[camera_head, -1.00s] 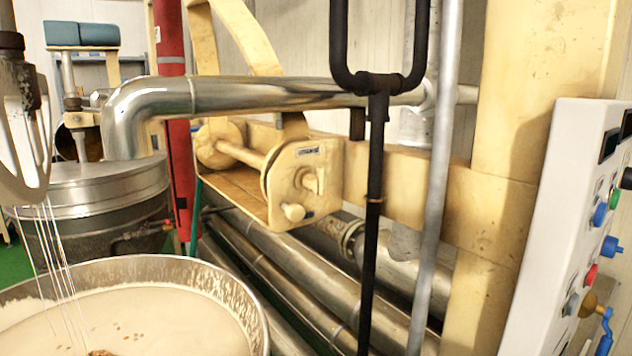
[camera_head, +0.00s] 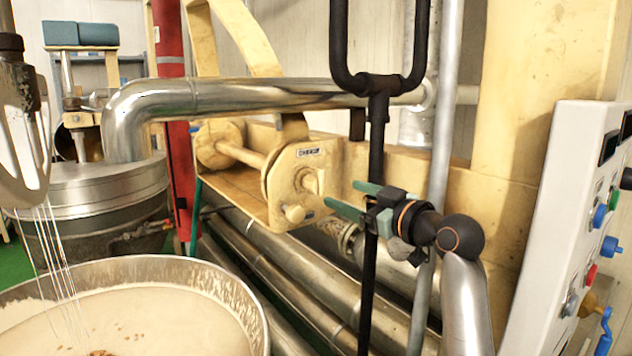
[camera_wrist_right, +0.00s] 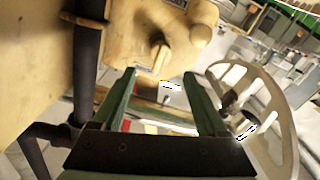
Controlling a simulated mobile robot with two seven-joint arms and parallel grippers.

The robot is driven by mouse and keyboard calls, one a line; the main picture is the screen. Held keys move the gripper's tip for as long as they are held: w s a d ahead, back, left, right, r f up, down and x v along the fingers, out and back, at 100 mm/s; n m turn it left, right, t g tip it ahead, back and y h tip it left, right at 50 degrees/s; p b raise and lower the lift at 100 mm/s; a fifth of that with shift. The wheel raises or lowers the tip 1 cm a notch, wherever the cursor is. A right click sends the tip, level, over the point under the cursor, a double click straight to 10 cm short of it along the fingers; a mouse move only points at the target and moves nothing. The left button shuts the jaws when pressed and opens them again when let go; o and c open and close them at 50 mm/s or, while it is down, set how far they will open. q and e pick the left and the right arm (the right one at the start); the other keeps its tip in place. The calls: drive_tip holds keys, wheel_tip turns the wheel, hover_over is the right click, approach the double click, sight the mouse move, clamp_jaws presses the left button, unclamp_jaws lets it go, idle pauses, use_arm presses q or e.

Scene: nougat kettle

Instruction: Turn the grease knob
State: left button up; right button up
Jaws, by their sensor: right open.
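A cream knob (camera_head: 310,181) sits on the flat end plate of the cream housing (camera_head: 285,170) in the middle of the head view. A rounded cream stub (camera_head: 293,213) sticks out below it. My right gripper (camera_head: 342,195) is open and empty, its two green fingers pointing left toward the end plate, a short gap to the right of the knob. In the right wrist view the gripper (camera_wrist_right: 160,76) is open, and the knob (camera_wrist_right: 159,58) shows just beyond the fingertips, between them. My left gripper is out of view.
A black upright pipe (camera_head: 373,250) and a grey pipe (camera_head: 433,180) stand close to my right gripper. A white control panel (camera_head: 565,200) with coloured buttons is at the right. A kettle of pale nougat (camera_head: 150,320) stands at the lower left. Steel pipes (camera_head: 290,265) run below the housing.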

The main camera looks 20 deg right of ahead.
sight(322, 185)
drive_tip(key=p+x, duration=0.2)
drive_tip(key=x, duration=0.8)
drive_tip(key=shift+w+a+f, duration=0.1)
drive_tip(key=shift+w+a, duration=0.05)
drive_tip(key=shift+w, duration=0.1)
clamp_jaws()
